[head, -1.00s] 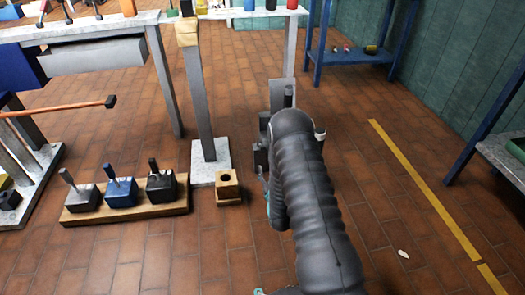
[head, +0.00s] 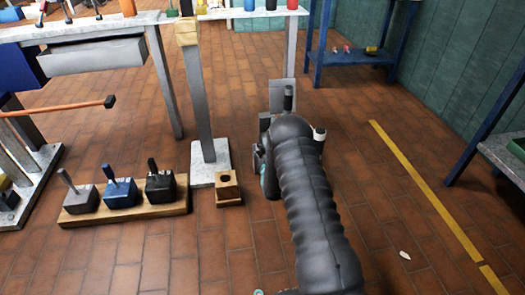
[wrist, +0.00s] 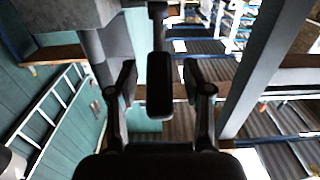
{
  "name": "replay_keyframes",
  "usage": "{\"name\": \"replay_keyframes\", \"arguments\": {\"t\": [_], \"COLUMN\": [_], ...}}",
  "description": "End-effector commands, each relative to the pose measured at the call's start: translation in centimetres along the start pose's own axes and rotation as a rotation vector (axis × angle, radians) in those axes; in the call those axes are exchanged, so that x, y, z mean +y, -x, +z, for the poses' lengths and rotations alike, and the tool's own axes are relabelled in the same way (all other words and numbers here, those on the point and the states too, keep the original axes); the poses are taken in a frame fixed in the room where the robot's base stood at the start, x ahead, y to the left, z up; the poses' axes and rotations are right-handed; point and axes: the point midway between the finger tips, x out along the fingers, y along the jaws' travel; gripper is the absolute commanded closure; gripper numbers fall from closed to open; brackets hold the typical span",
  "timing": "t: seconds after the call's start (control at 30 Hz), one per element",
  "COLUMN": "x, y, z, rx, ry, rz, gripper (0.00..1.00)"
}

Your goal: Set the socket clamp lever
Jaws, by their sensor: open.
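In the wrist view my gripper (wrist: 159,88) is open, with a dark finger on each side. A dark, rounded block on a thin stem, which looks like the clamp lever (wrist: 159,98), shows between the fingers with a visible gap on both sides. Whether it lies fully between the fingertips in depth I cannot tell. A grey block (wrist: 65,14) and a grey cylinder are at upper left there. In the head view my sleeved arm hides the gripper and most of the clamp. A grey plate (head: 281,93) and a dark upright piece (head: 288,98) show just beyond the arm.
A grey post (head: 200,95) on a pale base stands left of my arm, with a drilled wooden block (head: 228,187) near it. A wooden rack (head: 130,212) holds several handled blocks. A blue shelf (head: 355,55) stands behind.

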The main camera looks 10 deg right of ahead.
Motion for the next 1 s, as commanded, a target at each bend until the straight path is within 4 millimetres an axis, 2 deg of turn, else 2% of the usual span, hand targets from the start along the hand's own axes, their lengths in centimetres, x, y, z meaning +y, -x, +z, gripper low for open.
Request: {"name": "replay_keyframes", "arguments": {"t": [0.17,0.37,0.77,1.0], "x": [0.0,0.0,0.0,-0.7], "y": [0.0,0.0,0.0,0.1], "z": [0.0,0.0,-0.4,-1.6], "rx": [0.0,0.001,-0.019,-0.117], "ry": [0.0,0.0,0.0,0.001], "rz": [0.0,0.0,0.0,-0.009], "gripper": [0.5,1.0,1.0,1.0]}}
